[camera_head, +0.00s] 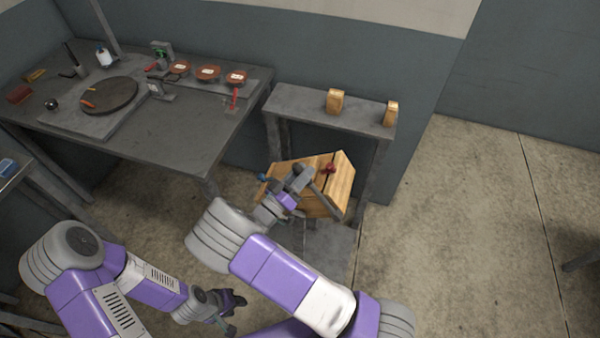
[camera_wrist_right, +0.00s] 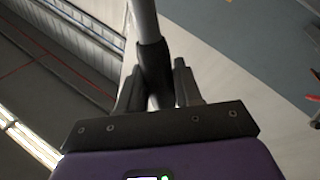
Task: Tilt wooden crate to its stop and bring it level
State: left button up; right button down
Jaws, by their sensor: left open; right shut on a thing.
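The wooden crate (camera_head: 343,187) is at the centre of the head view, on a low grey stand (camera_head: 328,245) under a narrow shelf. It looks slanted, though my arm hides its near left part. My right gripper (camera_head: 297,180) is at the crate's near side, shut on a grey bar with a dark grip. In the right wrist view the bar (camera_wrist_right: 146,20) runs between the fingers of my right gripper (camera_wrist_right: 155,85). My left gripper (camera_head: 232,300) is open and empty, low in the head view, well apart from the crate.
A grey shelf (camera_head: 300,103) with two small wooden blocks (camera_head: 335,101) stands behind the crate. A grey workbench (camera_head: 180,130) at the left holds a round dark plate (camera_head: 110,95) and several red-brown discs (camera_head: 208,73).

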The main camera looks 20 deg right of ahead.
jog(key=shift+w+a, duration=0.15)
jog(key=shift+a, duration=0.1)
jog(key=c, duration=0.9)
grip_release()
jog(key=v, duration=0.7)
jog(key=shift+a+f, duration=0.1)
jog(key=shift+a, duration=0.15)
